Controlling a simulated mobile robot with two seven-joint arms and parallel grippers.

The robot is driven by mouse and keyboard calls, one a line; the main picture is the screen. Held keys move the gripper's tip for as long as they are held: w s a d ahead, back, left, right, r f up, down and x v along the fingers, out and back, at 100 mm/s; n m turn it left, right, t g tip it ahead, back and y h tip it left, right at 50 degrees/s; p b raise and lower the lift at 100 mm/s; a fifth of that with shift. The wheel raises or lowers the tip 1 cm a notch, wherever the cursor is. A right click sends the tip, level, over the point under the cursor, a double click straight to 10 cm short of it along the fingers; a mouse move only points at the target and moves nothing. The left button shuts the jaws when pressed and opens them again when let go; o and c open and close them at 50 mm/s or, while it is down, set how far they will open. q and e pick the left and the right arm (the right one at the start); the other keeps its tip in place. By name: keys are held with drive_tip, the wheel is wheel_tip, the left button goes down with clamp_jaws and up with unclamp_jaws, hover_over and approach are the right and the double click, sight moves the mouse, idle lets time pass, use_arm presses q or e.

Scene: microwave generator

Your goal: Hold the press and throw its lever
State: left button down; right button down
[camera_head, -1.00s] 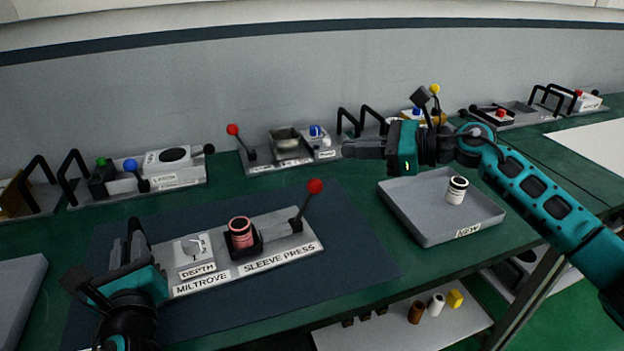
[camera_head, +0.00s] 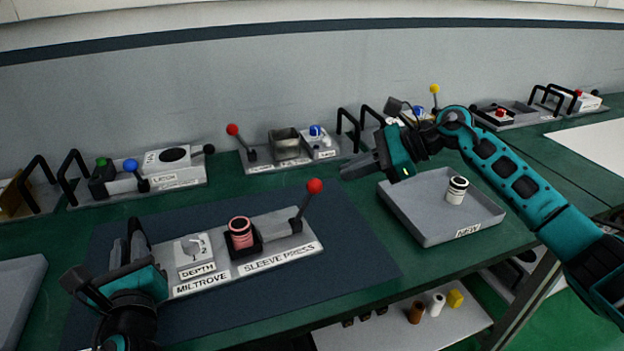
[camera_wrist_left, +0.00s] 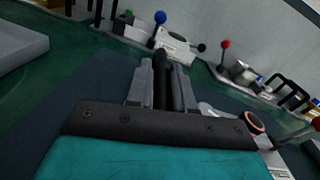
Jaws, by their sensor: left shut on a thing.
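The sleeve press (camera_head: 212,272) is a grey base on the dark mat, labelled MILTROVE and SLEEVE PRESS. It carries a depth dial (camera_head: 193,248), a pink sleeve (camera_head: 240,233) in a black holder, and a lever with a red ball (camera_head: 314,186), which leans up and right. My left gripper (camera_head: 134,240) is at the left end of the press, shut on a black handle (camera_wrist_left: 161,80), which shows between its fingers in the left wrist view. My right gripper (camera_head: 350,172) hangs above the bench, right of and beyond the red ball, apart from it. I cannot tell its opening.
A grey tray (camera_head: 425,232) labelled NEW holds a white container (camera_head: 457,190) on the right. Other lever devices stand along the wall, including one with a red ball (camera_head: 232,129) and one labelled LATCH (camera_head: 172,165). Another tray (camera_head: 18,290) is at the left edge.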

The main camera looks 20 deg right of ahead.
sight(322, 185)
drive_tip(key=a+f, duration=0.1)
drive_tip(key=w+a+f, duration=0.1)
drive_tip(key=a+f, duration=0.1)
drive_tip(key=shift+w+f, duration=0.15)
drive_tip(key=shift+w, duration=0.05)
idle(0.3)
idle(1.6)
drive_tip(key=shift+a, duration=0.1)
drive_tip(key=shift+a, duration=0.8)
drive_tip(key=shift+s+a, duration=0.15)
drive_tip(key=shift+a, duration=0.65)
